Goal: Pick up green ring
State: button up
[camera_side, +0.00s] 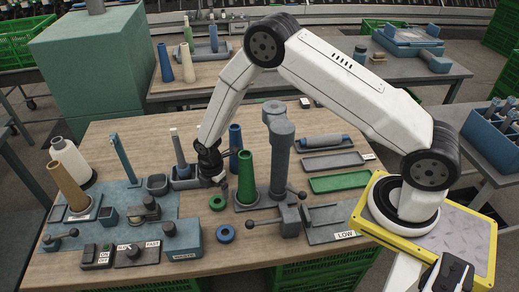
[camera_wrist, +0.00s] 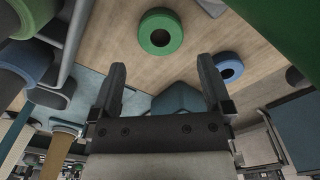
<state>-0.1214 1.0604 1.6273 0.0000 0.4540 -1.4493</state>
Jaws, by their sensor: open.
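The green ring (camera_side: 217,202) lies flat on the wooden table, left of the green cone, in the side view.
A blue ring (camera_side: 225,240) lies in front of the green one; it also shows in the wrist view (camera_wrist: 238,68). A green cone (camera_side: 246,180) stands close to the right of my gripper. A grey column (camera_side: 281,155) stands beyond it. A blue-green base with fittings (camera_side: 180,240) is at left.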

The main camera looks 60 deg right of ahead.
aim_at(218, 201)
jog(key=shift+f, duration=0.3)
jog(key=shift+f, duration=2.6)
jog(key=c, duration=1)
